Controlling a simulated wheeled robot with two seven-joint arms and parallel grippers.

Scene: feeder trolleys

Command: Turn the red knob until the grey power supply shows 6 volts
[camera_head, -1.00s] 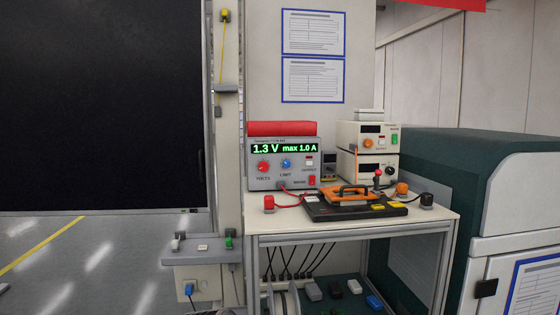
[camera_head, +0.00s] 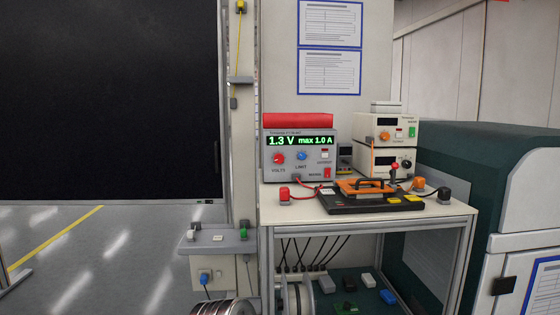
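The grey power supply (camera_head: 345,154) stands at the back left of a white trolley top. Its green display (camera_head: 299,141) reads 1.3 V, max 1.0 A. The red knob (camera_head: 278,158), marked VOLTS, is on the left of its front face. A blue knob (camera_head: 301,156), marked LIMIT, is to its right. A red case lies on top of the supply. Neither of my grippers is in view.
Beige instruments (camera_head: 384,145) stand stacked to the right. A post with a small grey shelf (camera_head: 217,243) stands left of the trolley (camera_head: 463,212). A green-and-white machine (camera_head: 490,180) is at right.

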